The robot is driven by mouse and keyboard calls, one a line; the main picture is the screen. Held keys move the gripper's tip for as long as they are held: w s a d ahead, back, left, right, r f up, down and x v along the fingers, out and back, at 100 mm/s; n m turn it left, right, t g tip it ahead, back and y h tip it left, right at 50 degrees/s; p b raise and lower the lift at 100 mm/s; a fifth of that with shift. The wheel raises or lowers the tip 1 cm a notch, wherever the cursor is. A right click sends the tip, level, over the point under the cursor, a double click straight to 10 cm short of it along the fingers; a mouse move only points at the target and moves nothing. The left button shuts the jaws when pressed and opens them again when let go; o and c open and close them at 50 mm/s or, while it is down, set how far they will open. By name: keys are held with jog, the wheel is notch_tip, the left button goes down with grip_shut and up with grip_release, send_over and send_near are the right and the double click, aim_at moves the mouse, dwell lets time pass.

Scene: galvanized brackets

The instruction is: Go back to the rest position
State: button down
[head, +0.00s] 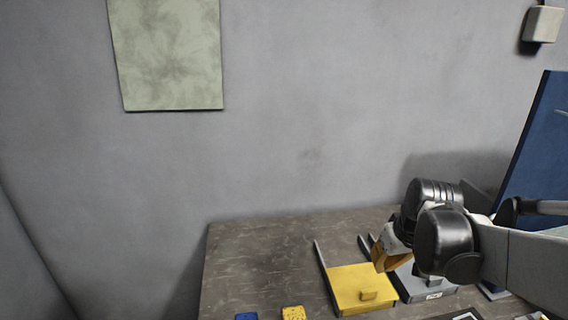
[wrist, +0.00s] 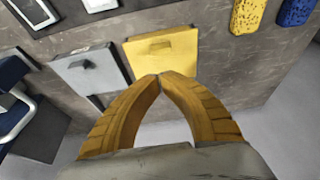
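My gripper (wrist: 160,76) shows in the wrist view with its two ochre fingers curved together and their tips meeting. Nothing is seen between them. In the head view my gripper (head: 384,262) hangs at the arm's end, above the table's right part, close to the yellow and grey boxes. The yellow box (head: 349,293) has a small handle and lies on the table. It also shows in the wrist view (wrist: 185,62), just beyond the fingertips. The grey box (head: 415,289) is beside it, partly hidden by my arm; in the wrist view it shows (wrist: 95,82) whole.
The brown table (head: 260,258) is bare at its left and back. A blue piece (head: 246,317) and a yellow piece (head: 293,313) lie at the bottom edge of the head view. A tall blue panel (head: 535,145) stands at right. A grey wall is behind.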

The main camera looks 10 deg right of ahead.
jog(key=s+a+r+t, duration=0.3)
jog(key=s+a, duration=0.7)
jog(key=a, duration=0.2)
jog(key=shift+s+r, duration=0.15)
jog(key=shift+r, duration=0.15)
jog(key=shift+a, duration=0.1)
